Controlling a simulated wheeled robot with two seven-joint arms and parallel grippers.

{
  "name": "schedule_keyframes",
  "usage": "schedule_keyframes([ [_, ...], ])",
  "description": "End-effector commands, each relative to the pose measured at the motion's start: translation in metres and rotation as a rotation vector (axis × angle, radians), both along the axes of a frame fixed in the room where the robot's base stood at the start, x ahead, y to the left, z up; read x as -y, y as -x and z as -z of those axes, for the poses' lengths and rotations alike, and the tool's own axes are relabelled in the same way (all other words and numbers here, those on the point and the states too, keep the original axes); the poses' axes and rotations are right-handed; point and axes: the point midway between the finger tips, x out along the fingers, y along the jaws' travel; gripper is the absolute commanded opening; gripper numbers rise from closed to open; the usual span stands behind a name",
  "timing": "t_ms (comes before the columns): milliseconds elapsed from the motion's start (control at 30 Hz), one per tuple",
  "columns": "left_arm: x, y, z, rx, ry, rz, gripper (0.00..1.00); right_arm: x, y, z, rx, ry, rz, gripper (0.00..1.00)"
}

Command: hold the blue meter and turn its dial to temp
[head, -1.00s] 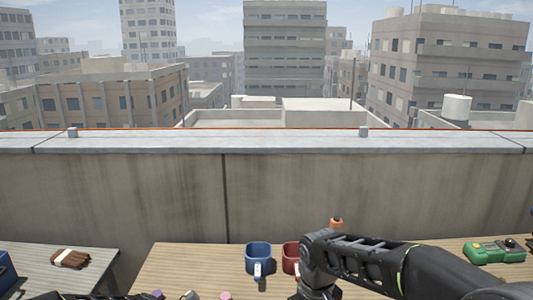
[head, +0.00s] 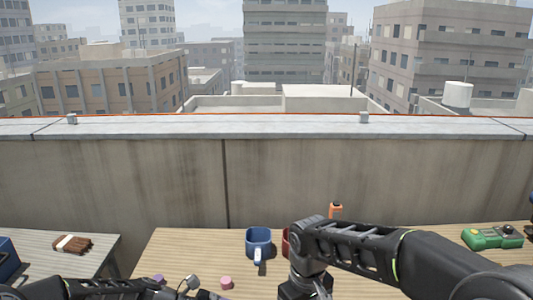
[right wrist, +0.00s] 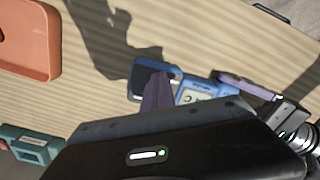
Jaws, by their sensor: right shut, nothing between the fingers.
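The blue meter (right wrist: 206,91) lies over the wooden table in the right wrist view, with a dark panel at one end and a pale face at the other. It is out of sight in the head view. My right gripper (right wrist: 158,92) is shut and empty; its dark purple-grey fingers cover the middle of the meter, and contact cannot be told. The dial and its setting are not readable. My left gripper (right wrist: 245,85) reaches the meter's right end from the right; its grip is unclear. My left arm shows at the bottom of the head view.
A blue mug (head: 258,241) and a partly hidden red mug (head: 286,242) stand on the table (head: 190,245). An orange object (head: 336,210) is behind my right arm. A green meter (head: 492,238) lies at right, a brush (head: 73,244) at left. An orange-red tray (right wrist: 52,45) shows in the wrist view.

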Motion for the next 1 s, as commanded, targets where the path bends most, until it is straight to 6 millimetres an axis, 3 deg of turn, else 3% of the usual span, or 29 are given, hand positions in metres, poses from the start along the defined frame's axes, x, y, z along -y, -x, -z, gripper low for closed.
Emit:
schedule_keyframes([
  [833, 0.0011, 0.001, -0.0006, -0.001, 0.002, 0.004, 0.42, 0.0003, 0.0072, -0.0005, 0.003, -0.002, 0.0, 0.0],
  [1000, 0.0008, 0.0006, -0.0006, 0.0, 0.002, 0.002, 0.42, 0.0002, 0.007, -0.0081, 0.004, -0.001, 0.0, 0.0],
])
